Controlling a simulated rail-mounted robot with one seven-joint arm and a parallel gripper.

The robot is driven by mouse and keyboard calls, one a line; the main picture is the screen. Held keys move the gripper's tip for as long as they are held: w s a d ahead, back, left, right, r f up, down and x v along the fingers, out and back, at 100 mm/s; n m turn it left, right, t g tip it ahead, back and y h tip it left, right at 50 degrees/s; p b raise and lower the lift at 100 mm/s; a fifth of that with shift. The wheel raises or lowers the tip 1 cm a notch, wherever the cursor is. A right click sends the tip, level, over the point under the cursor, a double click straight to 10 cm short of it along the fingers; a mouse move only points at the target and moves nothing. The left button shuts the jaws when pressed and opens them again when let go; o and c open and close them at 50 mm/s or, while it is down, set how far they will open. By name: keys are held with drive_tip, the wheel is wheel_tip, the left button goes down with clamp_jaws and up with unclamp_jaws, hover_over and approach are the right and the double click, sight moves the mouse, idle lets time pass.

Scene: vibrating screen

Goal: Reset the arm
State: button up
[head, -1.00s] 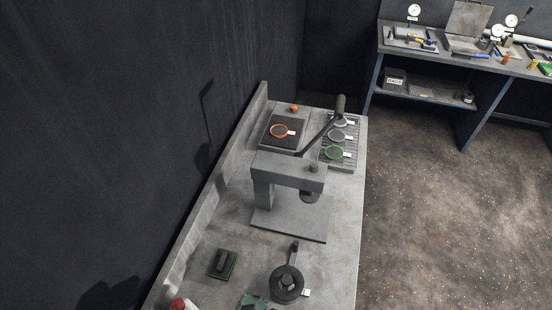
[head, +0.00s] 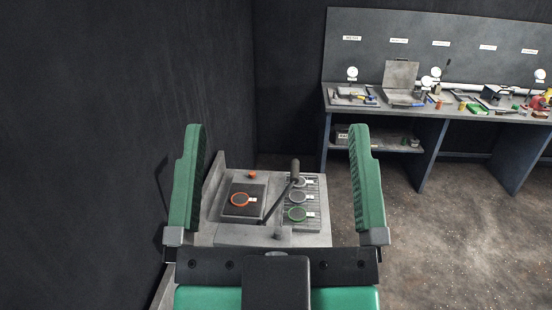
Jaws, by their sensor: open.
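My gripper (head: 277,180) fills the lower middle of the head view, its two green fingers standing wide apart. It is open and nothing is between the fingers close up. Behind it, seen through the gap, is a grey bench (head: 218,208). My gripper's body hides the near part of the bench.
A dark lever (head: 279,203) slants up from the bench with a thick grip at its top. A dark wall (head: 110,120) runs close on the left. A workbench (head: 440,112) with tools stands at the back right. Open floor (head: 450,240) lies to the right.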

wheel_tip(320, 180, up, 10)
drive_tip(key=p, duration=1)
drive_tip(key=shift+r, duration=0.25)
drive_tip(key=shift+w+a, duration=0.1)
